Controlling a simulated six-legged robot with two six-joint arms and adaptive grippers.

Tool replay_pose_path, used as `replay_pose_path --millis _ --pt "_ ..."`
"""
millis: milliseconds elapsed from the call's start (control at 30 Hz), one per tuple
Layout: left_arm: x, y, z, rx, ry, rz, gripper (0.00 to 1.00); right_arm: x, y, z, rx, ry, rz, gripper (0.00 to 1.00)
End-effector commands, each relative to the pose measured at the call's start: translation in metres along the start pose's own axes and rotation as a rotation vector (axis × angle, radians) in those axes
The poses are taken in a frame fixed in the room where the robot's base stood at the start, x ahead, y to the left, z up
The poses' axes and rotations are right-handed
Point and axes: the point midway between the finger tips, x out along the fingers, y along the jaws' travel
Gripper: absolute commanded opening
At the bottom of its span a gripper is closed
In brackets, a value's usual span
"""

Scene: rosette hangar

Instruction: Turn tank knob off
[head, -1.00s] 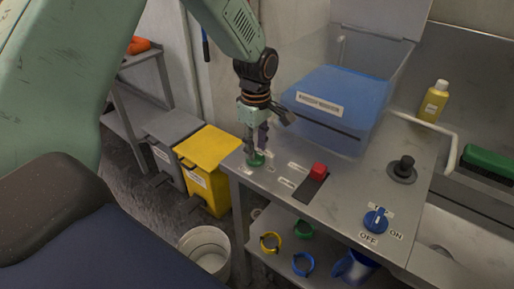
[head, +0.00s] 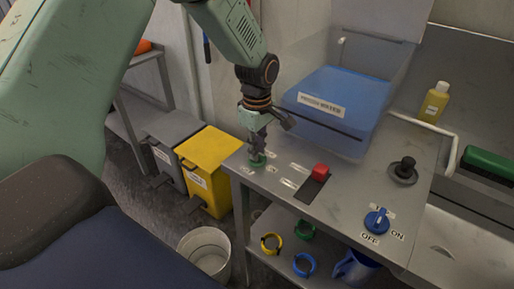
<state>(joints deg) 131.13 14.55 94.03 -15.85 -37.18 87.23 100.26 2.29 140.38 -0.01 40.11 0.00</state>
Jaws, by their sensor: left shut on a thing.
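A blue knob (head: 376,221) sits at the right front of the grey metal counter (head: 335,205), with OFF and ON labels beside it. Its exact pointing is too small to tell. My left gripper (head: 257,155) points down at the counter's left end, well away from the blue knob. Its fingers are shut on a small green knob (head: 258,161), which they partly hide. Small white labels lie around the green knob. My right gripper is not in view.
A red switch (head: 320,170) and a black knob (head: 404,169) are on the counter. A clear tank with blue contents (head: 335,105) stands behind. A yellow bottle (head: 434,102) is at the back right. Coloured rings and a blue jug (head: 356,267) are on the lower shelf.

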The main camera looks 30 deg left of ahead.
Motion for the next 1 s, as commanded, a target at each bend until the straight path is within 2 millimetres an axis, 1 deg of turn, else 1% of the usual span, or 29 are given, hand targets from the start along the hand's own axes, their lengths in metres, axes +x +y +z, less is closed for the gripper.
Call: replay_pose_path --millis 267,467,800,1000 --pt "0.000 -0.001 0.000 0.017 0.000 -0.002 0.00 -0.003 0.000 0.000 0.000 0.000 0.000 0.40" --pt "-0.002 -0.001 0.000 0.098 -0.001 -0.005 0.00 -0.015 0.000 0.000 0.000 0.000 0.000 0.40" --pt "-0.003 -0.001 0.000 0.384 -0.002 -0.005 0.00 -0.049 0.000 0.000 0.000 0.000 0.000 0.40" --pt "-0.003 -0.001 0.000 0.575 -0.002 -0.004 0.00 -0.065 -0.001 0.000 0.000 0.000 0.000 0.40"
